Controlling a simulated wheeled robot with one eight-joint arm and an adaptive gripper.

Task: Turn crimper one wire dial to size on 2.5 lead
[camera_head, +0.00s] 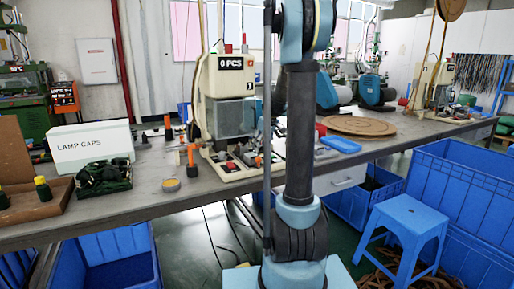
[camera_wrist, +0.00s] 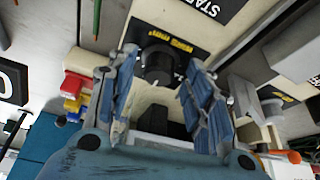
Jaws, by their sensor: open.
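A cream crimper (camera_head: 222,78) with a black "0 PCS" display stands on the bench in the head view. The wrist view looks closely at a dark round dial (camera_wrist: 158,64) on a black plate with yellow marks (camera_wrist: 170,40). The marks are too blurred to read, so I cannot tell the dial's setting. My gripper (camera_wrist: 163,60) is open, with one blue finger on each side of the dial in the picture. I cannot tell whether either finger touches it. My gripper does not show in the head view. I cannot make out a lead.
Red, yellow and blue blocks (camera_wrist: 74,95) sit left of the fingers. In the head view, a "LAMP CAPS" box (camera_head: 90,143) and orange-handled tools (camera_head: 191,155) are on the bench. A second crimper (camera_head: 430,85) stands right. A blue stool (camera_head: 405,225) and crates are below.

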